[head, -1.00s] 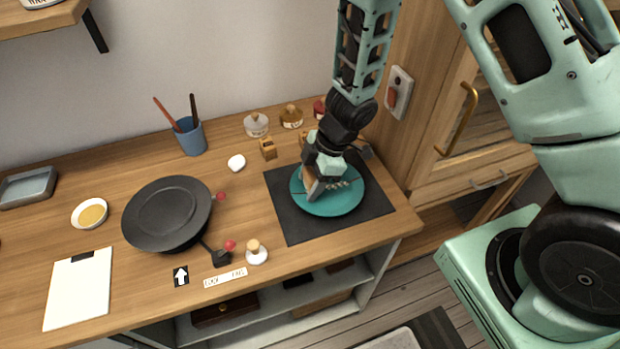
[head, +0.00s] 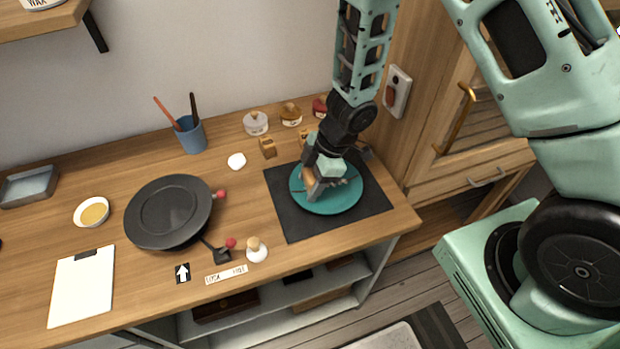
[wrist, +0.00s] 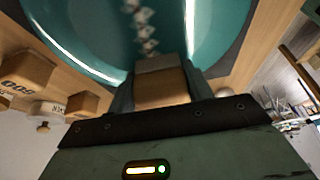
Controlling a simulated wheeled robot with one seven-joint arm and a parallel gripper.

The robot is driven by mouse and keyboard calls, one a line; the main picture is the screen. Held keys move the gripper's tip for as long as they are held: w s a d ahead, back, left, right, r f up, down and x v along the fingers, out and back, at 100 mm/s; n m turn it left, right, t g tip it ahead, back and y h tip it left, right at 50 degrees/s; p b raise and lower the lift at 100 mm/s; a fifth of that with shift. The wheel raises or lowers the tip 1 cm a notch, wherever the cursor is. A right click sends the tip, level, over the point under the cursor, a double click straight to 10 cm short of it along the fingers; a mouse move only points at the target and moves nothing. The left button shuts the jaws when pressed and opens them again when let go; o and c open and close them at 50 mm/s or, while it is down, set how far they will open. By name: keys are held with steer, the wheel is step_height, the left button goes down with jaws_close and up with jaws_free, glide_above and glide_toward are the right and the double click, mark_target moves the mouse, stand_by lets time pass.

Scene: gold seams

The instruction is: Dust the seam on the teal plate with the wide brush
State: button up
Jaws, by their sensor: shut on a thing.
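The teal plate (head: 347,203) lies on a dark mat (head: 290,218) at the right of the counter. My gripper (head: 318,184) is over the plate and shut on the wide brush, whose wooden handle (head: 308,178) shows between the fingers. In the wrist view the wide brush (wrist: 160,86) sits between the jaws, and its far end is at the teal plate (wrist: 80,30). A line of pale, patchy marks (wrist: 140,25) runs across the plate away from the brush. I cannot tell whether the bristles touch the plate.
A black round pan-like disc (head: 168,212), a bowl of gold powder (head: 92,212), a blue cup with sticks (head: 191,136) and a clipboard (head: 82,287) stand to the left. Small lidded jars (head: 291,116) and wooden blocks (head: 268,147) stand behind the plate. A wooden cabinet (head: 440,130) borders the right.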

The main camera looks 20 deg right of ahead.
steer(key=shift+w+p, duration=0.35)
steer(key=shift+p, duration=0.25)
steer(key=shift+w+p, duration=0.2)
steer(key=shift+p, duration=0.25)
steer(key=shift+d, duration=0.1)
